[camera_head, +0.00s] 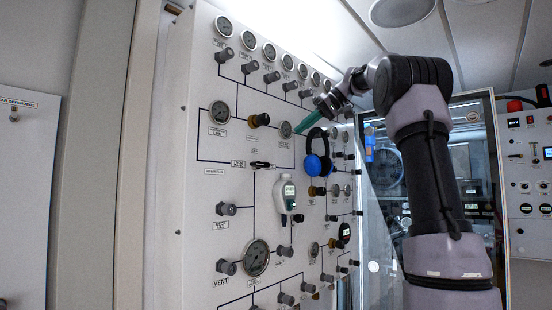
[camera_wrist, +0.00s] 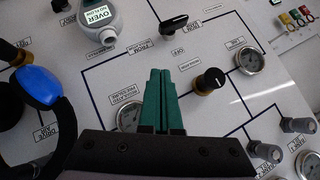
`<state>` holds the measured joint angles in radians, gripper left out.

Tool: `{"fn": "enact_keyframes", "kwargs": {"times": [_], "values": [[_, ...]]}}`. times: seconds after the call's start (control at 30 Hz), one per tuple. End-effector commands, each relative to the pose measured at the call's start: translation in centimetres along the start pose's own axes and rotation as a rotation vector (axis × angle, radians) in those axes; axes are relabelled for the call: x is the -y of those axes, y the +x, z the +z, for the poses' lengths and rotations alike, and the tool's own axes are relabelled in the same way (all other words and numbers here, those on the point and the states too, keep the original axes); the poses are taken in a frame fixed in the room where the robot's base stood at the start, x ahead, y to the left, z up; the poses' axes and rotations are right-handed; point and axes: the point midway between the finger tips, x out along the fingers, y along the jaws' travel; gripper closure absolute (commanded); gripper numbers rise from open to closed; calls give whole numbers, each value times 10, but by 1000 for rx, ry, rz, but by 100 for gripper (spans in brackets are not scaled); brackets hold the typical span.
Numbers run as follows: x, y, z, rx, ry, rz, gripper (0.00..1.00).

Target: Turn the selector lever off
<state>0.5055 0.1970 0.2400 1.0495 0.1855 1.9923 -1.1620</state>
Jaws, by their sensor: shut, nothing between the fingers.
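The selector lever is a small black handle on the white panel. In the head view the lever (camera_head: 261,165) lies about level, left of centre, above a white handheld device. In the wrist view the lever (camera_wrist: 174,24) shows near the top, slightly slanted, with small labels around it that look upside down. My gripper (camera_head: 301,129) has green fingers and is in front of the panel, above and right of the lever. In the wrist view the gripper (camera_wrist: 160,72) has its fingers together, empty, pointing toward the lever but apart from it.
Blue and black headphones (camera_head: 317,165) hang close to my gripper. The white device (camera_head: 285,196) with a display is on the panel below the lever. A black and brass knob (camera_wrist: 211,79) and a gauge (camera_wrist: 130,117) are beside the fingers. Bare panel lies between fingertips and lever.

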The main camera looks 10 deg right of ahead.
Motion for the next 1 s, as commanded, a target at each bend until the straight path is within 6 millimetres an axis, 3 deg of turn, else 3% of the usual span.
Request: {"fn": "enact_keyframes", "kwargs": {"times": [0.17, 0.57, 0.8, 1.0], "values": [[2, 19, 0, 1, -6, -5, 100], [2, 103, 0, 2, -3, -3, 100], [1, 122, 23, 0, -2, 0, 100], [1, 126, 28, -1, -2, 0, 100]]}}
